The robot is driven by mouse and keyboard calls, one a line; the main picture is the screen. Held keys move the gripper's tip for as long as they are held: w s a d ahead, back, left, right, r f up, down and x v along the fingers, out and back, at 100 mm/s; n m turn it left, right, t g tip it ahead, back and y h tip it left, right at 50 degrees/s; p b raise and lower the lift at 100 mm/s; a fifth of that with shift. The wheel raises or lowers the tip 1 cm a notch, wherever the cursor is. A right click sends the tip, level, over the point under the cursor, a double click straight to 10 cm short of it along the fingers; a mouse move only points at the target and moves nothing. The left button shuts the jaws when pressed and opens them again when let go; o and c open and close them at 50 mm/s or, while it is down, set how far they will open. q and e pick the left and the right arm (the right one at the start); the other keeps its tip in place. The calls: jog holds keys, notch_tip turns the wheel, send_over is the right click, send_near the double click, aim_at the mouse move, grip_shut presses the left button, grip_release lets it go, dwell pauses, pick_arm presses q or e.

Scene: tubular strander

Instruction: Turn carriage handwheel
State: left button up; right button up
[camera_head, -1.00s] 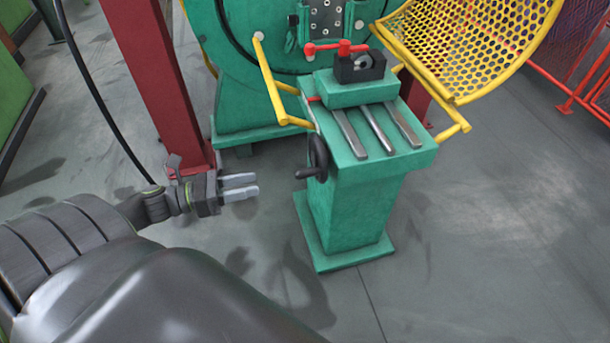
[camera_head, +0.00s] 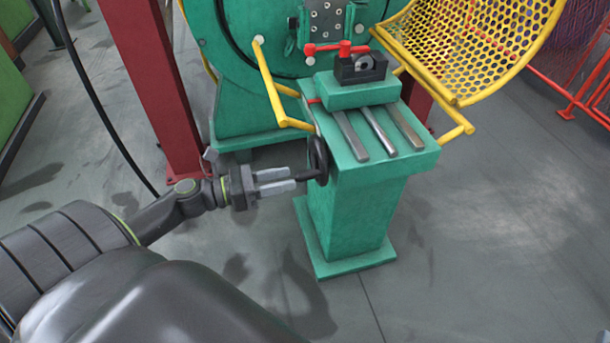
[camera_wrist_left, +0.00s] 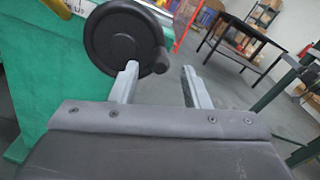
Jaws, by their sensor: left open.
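The black carriage handwheel (camera_head: 319,160) is on the left side of the green carriage pedestal (camera_head: 350,220). Its crank handle points left toward my left gripper. My left gripper (camera_head: 292,180) is open, with its fingertips close to the handle; whether they touch it I cannot tell. In the left wrist view the handwheel (camera_wrist_left: 122,38) is a dark disc ahead of the left finger. Its handle knob (camera_wrist_left: 160,62) shows between the directions of the two open fingers (camera_wrist_left: 160,78), nearer the left one. My right gripper is not in view.
A green carriage block with a black clamp (camera_head: 360,68) and red lever sits on rails on the pedestal top. A yellow bar (camera_head: 268,85) and yellow mesh guard (camera_head: 470,45) stand behind. A red post (camera_head: 155,80) rises at the left. The floor in front is clear.

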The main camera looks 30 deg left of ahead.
aim_at(295, 177)
pick_arm(q)
jog(key=shift+x, duration=2.9)
grip_shut()
